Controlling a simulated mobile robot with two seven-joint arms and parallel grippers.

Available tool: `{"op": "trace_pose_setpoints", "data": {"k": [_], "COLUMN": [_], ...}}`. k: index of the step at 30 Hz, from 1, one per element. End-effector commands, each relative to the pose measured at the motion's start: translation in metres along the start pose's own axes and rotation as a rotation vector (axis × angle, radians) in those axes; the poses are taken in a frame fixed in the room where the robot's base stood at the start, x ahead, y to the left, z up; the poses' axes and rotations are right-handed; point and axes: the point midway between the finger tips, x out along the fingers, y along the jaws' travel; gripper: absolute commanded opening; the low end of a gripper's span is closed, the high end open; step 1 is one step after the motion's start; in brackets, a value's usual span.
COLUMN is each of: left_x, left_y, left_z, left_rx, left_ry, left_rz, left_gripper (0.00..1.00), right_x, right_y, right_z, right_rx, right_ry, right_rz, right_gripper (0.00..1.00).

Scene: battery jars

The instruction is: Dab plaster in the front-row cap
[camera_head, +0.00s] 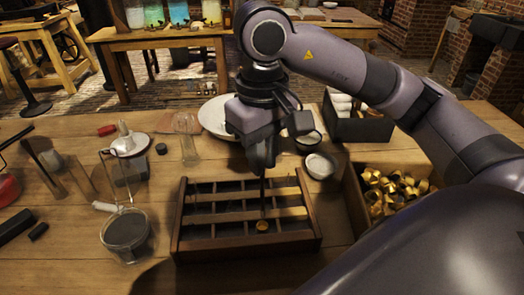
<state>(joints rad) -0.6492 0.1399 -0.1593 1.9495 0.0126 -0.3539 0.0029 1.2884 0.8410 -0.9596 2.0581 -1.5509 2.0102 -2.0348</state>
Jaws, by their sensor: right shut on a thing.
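A dark wooden tray (285,244) with several compartments sits on the table in front of me. A small brass-coloured cap (262,226) is in its front row. My right gripper (262,158) is above the tray, shut on a thin dark rod-like tool (263,190). The tool points straight down, its lower end at or just above the cap; I cannot tell whether they touch. A small bowl with pale contents (320,165) stands behind the tray to the right. I cannot tell whether that is the plaster. My left gripper is not in view.
A box of brass-coloured pieces (396,190) stands right of the tray. A white plate (216,117) and a dark box with white items (356,127) are behind. A round glass jar (127,233) and other glassware stand left.

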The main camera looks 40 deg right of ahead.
Motion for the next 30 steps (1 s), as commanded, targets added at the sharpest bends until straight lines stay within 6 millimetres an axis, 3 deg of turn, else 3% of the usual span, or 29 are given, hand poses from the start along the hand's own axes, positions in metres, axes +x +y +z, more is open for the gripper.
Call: {"op": "trace_pose_setpoints", "data": {"k": [6,30], "left_x": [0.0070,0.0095], "left_y": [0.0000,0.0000], "left_z": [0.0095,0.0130], "left_rx": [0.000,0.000], "left_ry": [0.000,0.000], "left_rz": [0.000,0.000], "left_gripper": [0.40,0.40], "right_x": [0.0145,0.0161], "right_y": [-0.0002,0.0002], "right_z": [0.0000,-0.0004], "right_rx": [-0.001,0.000], "right_ry": [0.000,0.000], "right_rz": [-0.001,0.000], "right_gripper": [0.00,0.00]}}
